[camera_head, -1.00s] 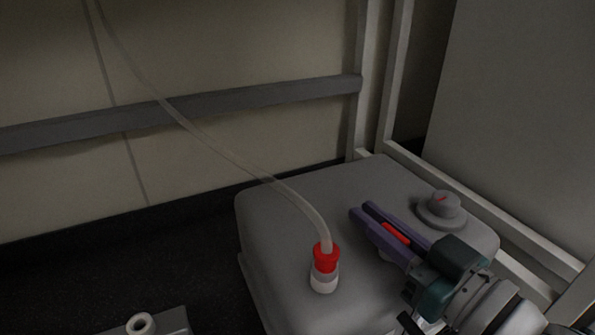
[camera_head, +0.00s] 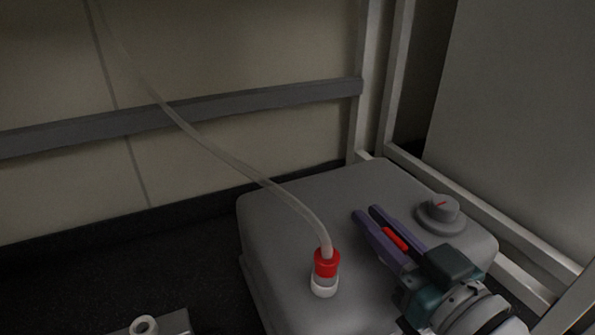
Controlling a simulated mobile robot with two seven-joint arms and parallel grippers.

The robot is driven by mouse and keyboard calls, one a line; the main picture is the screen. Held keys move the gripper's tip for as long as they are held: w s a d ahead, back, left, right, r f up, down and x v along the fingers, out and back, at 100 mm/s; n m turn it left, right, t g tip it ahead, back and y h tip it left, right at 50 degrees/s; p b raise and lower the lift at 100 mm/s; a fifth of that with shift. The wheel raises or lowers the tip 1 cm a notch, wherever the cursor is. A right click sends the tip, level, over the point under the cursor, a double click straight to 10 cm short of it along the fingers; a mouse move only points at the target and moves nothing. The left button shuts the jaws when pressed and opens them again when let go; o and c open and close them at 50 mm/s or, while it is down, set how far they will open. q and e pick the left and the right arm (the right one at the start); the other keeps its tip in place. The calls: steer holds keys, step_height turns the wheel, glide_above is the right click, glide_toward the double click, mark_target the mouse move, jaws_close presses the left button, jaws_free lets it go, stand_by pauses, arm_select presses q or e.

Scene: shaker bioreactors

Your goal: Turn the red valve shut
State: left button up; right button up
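A red bar-shaped piece (camera_head: 396,239), which looks like the valve's handle, shows between the fingers of my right gripper (camera_head: 366,212), over the top of the grey tank (camera_head: 290,205). The fingers are purple, point up and left in the picture, and stand apart on either side of the red piece. I cannot tell whether they touch it. The gripper hides what lies under the red piece. A red cap (camera_head: 326,262) on a white fitting joins a clear hose to the tank, left of the gripper. My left gripper is not in view.
The clear hose (camera_head: 240,168) runs up to the upper left. A metal frame (camera_head: 480,222) and a grey panel bound the right side.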

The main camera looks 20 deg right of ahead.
mark_target(406, 253)
steer(key=o, duration=0.3)
steer(key=shift+o, duration=0.2)
steer(key=shift+s+d+p, duration=0.2)
steer(key=shift+s+p, duration=0.55)
steer(key=shift+s, duration=1.75)
steer(key=shift+s+d+p, duration=0.15)
steer(key=shift+s+p, duration=0.6)
steer(key=shift+s, duration=1.7)
